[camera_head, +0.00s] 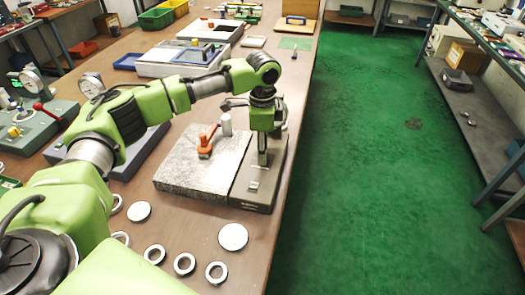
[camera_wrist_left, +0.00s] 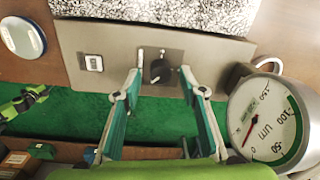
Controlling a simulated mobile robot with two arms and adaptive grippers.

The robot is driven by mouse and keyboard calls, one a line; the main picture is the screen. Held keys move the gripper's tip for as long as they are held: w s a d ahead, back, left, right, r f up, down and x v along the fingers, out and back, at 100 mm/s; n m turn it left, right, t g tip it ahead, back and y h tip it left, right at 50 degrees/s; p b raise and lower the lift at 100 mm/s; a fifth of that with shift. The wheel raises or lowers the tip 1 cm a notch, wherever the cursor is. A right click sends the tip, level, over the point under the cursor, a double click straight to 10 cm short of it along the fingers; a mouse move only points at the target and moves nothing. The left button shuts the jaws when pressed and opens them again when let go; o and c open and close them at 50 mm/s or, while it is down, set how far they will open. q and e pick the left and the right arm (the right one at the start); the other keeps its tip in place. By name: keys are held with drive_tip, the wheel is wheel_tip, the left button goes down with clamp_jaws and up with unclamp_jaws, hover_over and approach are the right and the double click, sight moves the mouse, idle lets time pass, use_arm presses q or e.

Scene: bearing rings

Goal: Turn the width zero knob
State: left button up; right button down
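A measuring stand with a speckled granite plate (camera_head: 198,162) and a grey base strip (camera_head: 252,190) stands on the brown workbench. In the left wrist view, a small black knob (camera_wrist_left: 158,71) sits on the grey base panel (camera_wrist_left: 110,62); I take it for the width zero knob. My left gripper (camera_head: 262,158) points down over the base strip. In the left wrist view, the left gripper (camera_wrist_left: 159,84) is open, with one finger to each side of the knob and visible gaps between. In the head view the gripper hides the knob.
A round dial gauge (camera_wrist_left: 267,120) marked in um stands right of the fingers in the wrist view. An orange lever (camera_head: 206,140) stands on the plate. Metal rings (camera_head: 184,263) and a white disc (camera_head: 233,237) lie in front. The green floor (camera_head: 370,170) is clear.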

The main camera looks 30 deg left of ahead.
use_arm(q)
drive_tip(key=shift+f, duration=0.75)
clamp_jaws()
drive_tip(key=n+p, duration=0.1)
drive_tip(key=p, duration=0.2)
drive_tip(key=n+p, duration=0.2)
drive_tip(key=p, duration=0.1)
drive_tip(key=n+p, duration=0.2)
drive_tip(key=p, duration=0.1)
drive_tip(key=shift+r+p, duration=0.3)
drive_tip(key=shift+p, duration=0.1)
drive_tip(key=shift+f+n+p, duration=0.25)
drive_tip(key=shift+n+p, duration=1.15)
drive_tip(key=shift+n, duration=0.1)
